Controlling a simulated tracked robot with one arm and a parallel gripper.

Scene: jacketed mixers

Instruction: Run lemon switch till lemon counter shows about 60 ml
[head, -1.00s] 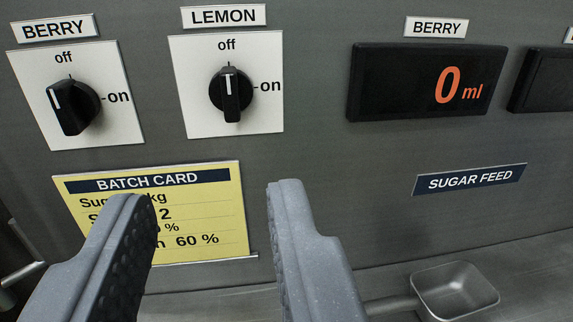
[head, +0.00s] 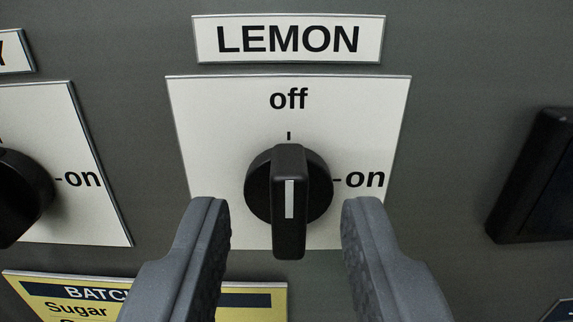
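The lemon switch (head: 288,195) is a black rotary knob on a white plate, under a LEMON label (head: 288,39). Its white pointer line stands upright, toward "off"; "on" is marked at the right. My gripper (head: 285,215) is open, with one grey finger to the lower left of the knob and one to the lower right. Gaps show between the fingers and the knob, and nothing is held. The lemon counter is not in view.
The berry switch (head: 18,195) is partly in view at the left. The yellow batch card (head: 250,300) is partly hidden behind my left finger. A black display (head: 540,185) is cut off at the right edge.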

